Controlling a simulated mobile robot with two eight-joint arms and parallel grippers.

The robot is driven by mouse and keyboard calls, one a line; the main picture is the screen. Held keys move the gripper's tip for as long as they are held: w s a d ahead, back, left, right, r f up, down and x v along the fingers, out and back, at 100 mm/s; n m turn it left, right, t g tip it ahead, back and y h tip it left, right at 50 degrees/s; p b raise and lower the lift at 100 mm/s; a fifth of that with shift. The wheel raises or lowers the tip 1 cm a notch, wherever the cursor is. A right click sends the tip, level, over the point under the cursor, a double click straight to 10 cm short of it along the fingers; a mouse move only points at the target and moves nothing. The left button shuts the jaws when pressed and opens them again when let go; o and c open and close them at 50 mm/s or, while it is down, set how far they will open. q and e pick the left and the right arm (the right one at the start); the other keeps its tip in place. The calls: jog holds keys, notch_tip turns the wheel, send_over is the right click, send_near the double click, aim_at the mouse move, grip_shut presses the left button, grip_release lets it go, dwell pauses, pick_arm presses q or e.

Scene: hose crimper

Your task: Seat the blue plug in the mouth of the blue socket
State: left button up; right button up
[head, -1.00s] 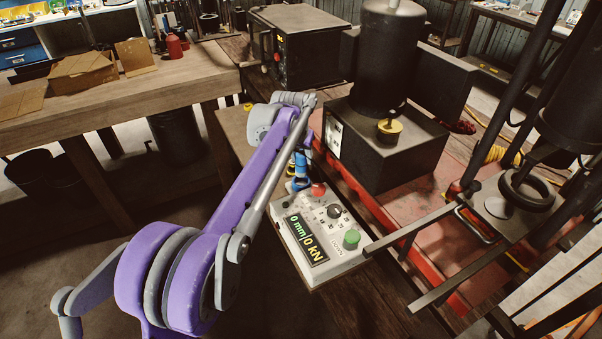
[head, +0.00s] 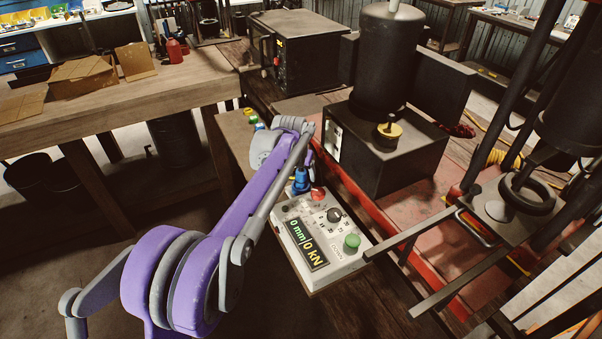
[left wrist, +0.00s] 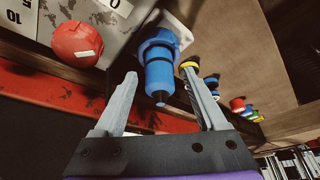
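The blue socket (left wrist: 158,38) is a wide blue collar next to the control box in the left wrist view. The blue plug (left wrist: 160,78), narrower with a dark band and black tip, stands in its mouth, in line with it; I cannot tell how deep. Both show as a small blue upright piece (head: 301,182) behind the control box in the head view. My left gripper (left wrist: 160,76) is open, one finger on each side of the plug, with visible gaps and nothing held. In the head view its fingers are mostly hidden by my purple arm. My right gripper is out of view.
The control box (head: 320,240), with red, black and green knobs, stands close beside the socket. Several coloured caps (left wrist: 238,104) stand in a row beyond the right finger. A red press frame (head: 350,195) and a black machine (head: 385,155) stand to the right.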

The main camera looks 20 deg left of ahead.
pick_arm(q)
jog(key=shift+r, duration=0.3)
jog(key=v, duration=1.2)
jog(key=shift+m, duration=0.3)
jog(key=s+d+f, duration=0.1)
jog(key=s+d, duration=0.1)
jog(key=s, duration=0.3)
jog(key=s+d+f, duration=0.2)
jog(key=s, duration=0.3)
jog(key=s+d+f, duration=0.2)
jog(key=s, duration=0.4)
jog(key=shift+f+p, duration=0.15)
jog(key=shift+p, duration=0.2)
jog(key=s+d+f, duration=0.2)
jog(key=s+f, duration=0.9)
jog(key=s, duration=0.4)
jog(key=shift+d+t, duration=0.35)
jog(key=shift+t, duration=0.05)
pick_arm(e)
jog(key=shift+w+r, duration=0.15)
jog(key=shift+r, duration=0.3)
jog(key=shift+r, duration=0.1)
pick_arm(q)
jog(key=shift+s+a, duration=0.1)
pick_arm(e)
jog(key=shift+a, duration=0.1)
